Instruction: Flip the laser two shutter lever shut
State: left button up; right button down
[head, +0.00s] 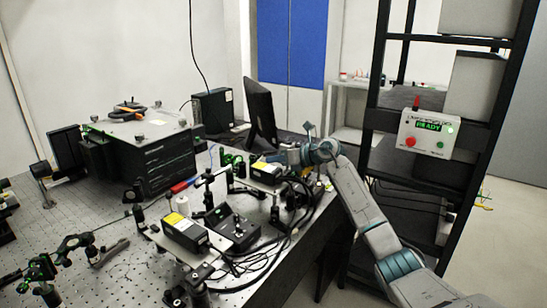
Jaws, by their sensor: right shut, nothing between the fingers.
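Two black laser boxes with yellow labels lie on the optical bench. The nearer laser (184,233) sits on a pale plate at the front. The farther laser (266,173) sits near the bench's right edge. Which is laser two I cannot read, and I cannot clearly make out a shutter lever. My right gripper (272,159) is shut and empty, small in the picture, just behind and above the farther laser. Contact with anything there cannot be told. My left gripper is out of view.
A black control box (232,229) with cables stands between the lasers. Posts and optics mounts crowd the perforated bench (125,268). A large dark instrument (150,160) and a monitor (260,113) stand behind. A black rack (480,120) carries a white box (429,135) reading READY.

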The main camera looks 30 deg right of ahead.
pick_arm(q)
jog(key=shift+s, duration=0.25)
pick_arm(e)
jog(key=shift+w+a+f, duration=0.1)
jog(key=shift+w, duration=0.15)
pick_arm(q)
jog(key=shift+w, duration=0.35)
pick_arm(e)
jog(key=shift+n, duration=0.3)
